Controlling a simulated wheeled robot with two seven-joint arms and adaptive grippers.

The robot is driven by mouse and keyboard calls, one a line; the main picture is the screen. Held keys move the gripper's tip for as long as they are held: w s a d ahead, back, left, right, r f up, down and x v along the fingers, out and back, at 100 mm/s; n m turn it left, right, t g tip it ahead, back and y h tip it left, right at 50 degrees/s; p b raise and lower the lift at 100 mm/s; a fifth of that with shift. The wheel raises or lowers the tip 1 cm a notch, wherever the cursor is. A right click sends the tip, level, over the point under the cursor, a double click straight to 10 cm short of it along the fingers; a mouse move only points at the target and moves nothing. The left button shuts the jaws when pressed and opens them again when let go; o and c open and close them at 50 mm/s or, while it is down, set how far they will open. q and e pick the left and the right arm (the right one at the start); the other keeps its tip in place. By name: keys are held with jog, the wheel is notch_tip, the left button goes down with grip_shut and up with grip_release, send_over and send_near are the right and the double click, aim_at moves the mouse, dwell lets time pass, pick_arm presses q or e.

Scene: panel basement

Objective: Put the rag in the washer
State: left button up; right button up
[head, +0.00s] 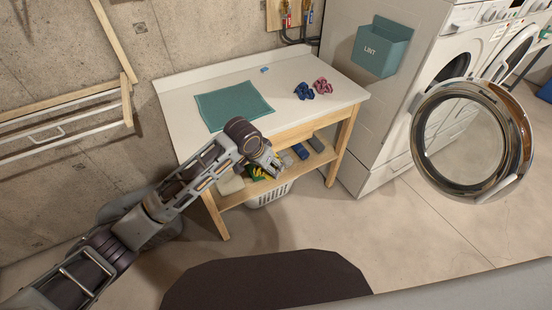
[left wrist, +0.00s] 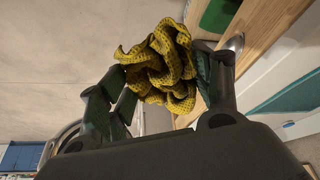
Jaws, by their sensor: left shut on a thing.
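My left gripper (head: 272,167) is in front of the white-topped table in the head view, near its front edge. In the left wrist view it is shut on a crumpled yellow rag with dark dots (left wrist: 160,62), which bunches up between the two fingers. In the head view the rag is mostly hidden by the gripper, and I cannot clearly tell it from the things on the shelf. A white front-loading machine (head: 390,110) stands right of the table. A round glass door (head: 415,135) with a chrome ring stands open before the machines. My right gripper is not in view.
The table (head: 185,105) holds a teal cloth (head: 232,105), and blue (head: 304,91) and pink (head: 322,86) bundles. A lower shelf (head: 328,155) holds several items above a white basket (head: 268,198). A LINT bin (head: 381,50) hangs on the machine's side. Floor (head: 350,225) before the machines is clear.

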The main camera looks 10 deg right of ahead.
pick_arm(q)
jog(key=s+a+f+n+y, duration=0.1)
jog(key=s+a+f+n, duration=0.2)
jog(key=a+f, duration=0.2)
jog(key=s+a+f+n+t+y, duration=0.1)
jog(key=a+f, duration=0.5)
jog(key=a, duration=0.6)
jog(key=s+a+f+n+y, duration=0.1)
jog(key=s+a+f+n, duration=0.3)
jog(key=a, duration=0.4)
jog(key=shift+s+a+f+n, duration=0.15)
jog(key=shift+s+f+n, duration=0.15)
jog(key=shift+f, duration=0.35)
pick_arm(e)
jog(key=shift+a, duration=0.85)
pick_arm(q)
jog(key=shift+a, duration=0.15)
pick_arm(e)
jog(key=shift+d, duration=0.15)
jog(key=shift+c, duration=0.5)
